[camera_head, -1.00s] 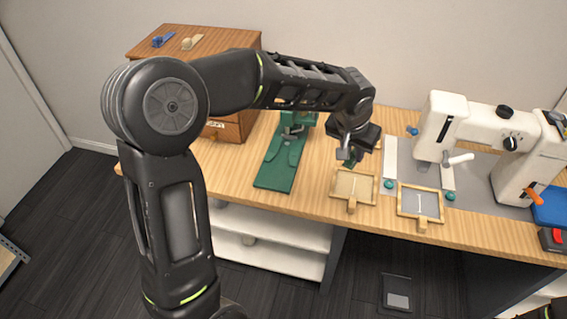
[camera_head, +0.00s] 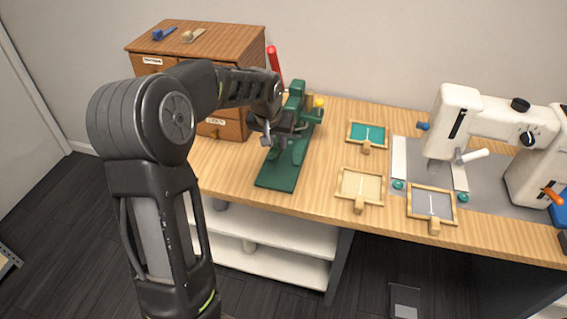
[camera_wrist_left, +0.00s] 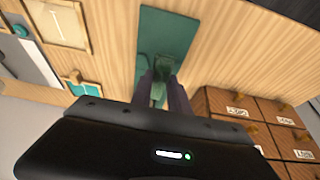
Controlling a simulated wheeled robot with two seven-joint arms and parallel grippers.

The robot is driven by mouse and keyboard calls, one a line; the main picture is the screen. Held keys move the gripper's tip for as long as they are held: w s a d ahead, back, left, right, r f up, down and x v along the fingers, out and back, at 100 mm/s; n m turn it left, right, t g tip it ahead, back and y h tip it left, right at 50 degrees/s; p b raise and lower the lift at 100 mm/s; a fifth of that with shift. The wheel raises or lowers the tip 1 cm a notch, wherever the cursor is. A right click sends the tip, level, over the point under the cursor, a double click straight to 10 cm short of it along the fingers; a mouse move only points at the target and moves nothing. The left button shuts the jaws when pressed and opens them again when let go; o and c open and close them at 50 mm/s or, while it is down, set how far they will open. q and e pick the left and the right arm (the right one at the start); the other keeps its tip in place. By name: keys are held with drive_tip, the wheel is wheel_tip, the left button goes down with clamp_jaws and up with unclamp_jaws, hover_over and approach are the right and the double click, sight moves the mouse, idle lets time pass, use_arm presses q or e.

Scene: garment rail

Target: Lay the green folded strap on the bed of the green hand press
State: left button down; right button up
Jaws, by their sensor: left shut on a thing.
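The green hand press (camera_head: 298,95) stands on the table, with a red lever and a yellow knob at its back. Its flat green bed (camera_head: 279,173) extends toward the table's front edge. My left gripper (camera_head: 270,143) is over the left side of the press, at the back part of the bed. In the left wrist view my gripper (camera_wrist_left: 160,90) is shut on the green folded strap (camera_wrist_left: 159,92), with the bed (camera_wrist_left: 165,38) behind it. Whether the strap touches the bed I cannot tell. The strap is largely hidden in the head view. My right gripper is not in view.
A wooden drawer cabinet (camera_head: 196,45) stands left of the press, with a blue strap (camera_head: 160,34) and a beige strap (camera_head: 193,35) on top. Three framed trays, teal (camera_head: 367,136), beige (camera_head: 361,187) and grey (camera_head: 432,204), lie to the right, before a white sewing machine (camera_head: 470,120).

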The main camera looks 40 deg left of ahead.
use_arm(q)
drive_tip(key=shift+f+p, duration=0.3)
drive_tip(key=shift+f, duration=2.9)
drive_tip(key=shift+f, duration=1.85)
drive_tip(key=shift+f, duration=0.2)
drive_tip(key=c, duration=1.3)
unclamp_jaws()
drive_tip(key=shift+r, duration=0.1)
drive_tip(key=shift+o, duration=0.2)
drive_tip(key=shift+r, duration=0.1)
